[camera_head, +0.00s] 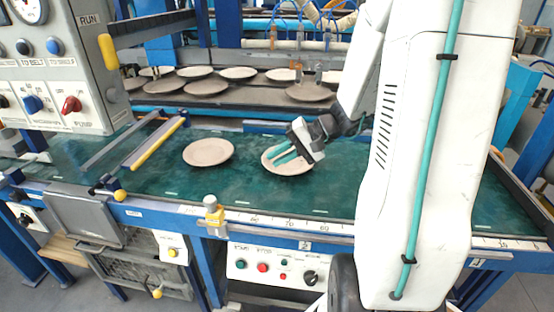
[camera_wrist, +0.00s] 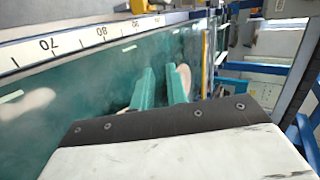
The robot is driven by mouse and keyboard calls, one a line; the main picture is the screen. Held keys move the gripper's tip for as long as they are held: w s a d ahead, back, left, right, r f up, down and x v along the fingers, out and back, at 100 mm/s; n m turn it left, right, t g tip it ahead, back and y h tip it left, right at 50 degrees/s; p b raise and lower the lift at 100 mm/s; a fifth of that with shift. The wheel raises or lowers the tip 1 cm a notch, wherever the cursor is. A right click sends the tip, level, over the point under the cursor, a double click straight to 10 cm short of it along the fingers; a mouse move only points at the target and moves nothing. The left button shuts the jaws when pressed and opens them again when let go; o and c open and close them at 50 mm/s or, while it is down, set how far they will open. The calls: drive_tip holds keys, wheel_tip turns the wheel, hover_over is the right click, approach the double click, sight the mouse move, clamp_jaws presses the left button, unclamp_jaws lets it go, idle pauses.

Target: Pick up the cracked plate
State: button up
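Two round beige plates lie on the green belt (camera_head: 330,196). The left plate (camera_head: 208,152) is clear of my gripper. The right plate (camera_head: 294,169) is partly hidden by my gripper (camera_head: 272,159), whose teal fingers reach over it from the upper right. I cannot tell whether they touch it. No crack can be made out on either plate at this size. In the wrist view my gripper (camera_wrist: 160,74) has its two fingers apart, with only green belt visible between them. A pale plate edge (camera_wrist: 184,78) shows just beyond the right finger, and a blurred pale shape lies at the left edge.
Several plates (camera_head: 206,87) stand on a rack behind the belt. A yellow-edged bar (camera_head: 158,143) crosses the belt on the left. The belt between bar and left plate is clear.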

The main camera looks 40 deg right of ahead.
drive_tip(key=d+f+m+t+h, duration=0.2)
drive_tip(key=d+f+m+t, duration=0.3)
drive_tip(key=d, duration=0.6)
drive_tip(key=m+h, duration=0.2)
drive_tip(key=h, duration=0.1)
approach(298, 165)
drive_tip(key=shift+t, duration=0.3)
drive_tip(key=w+f, duration=0.2)
drive_tip(key=w, duration=0.1)
drive_tip(key=w+f, duration=0.2)
drive_tip(key=shift+a, duration=0.3)
clamp_jaws()
drive_tip(key=shift+r, duration=0.1)
drive_tip(key=shift+r, duration=0.1)
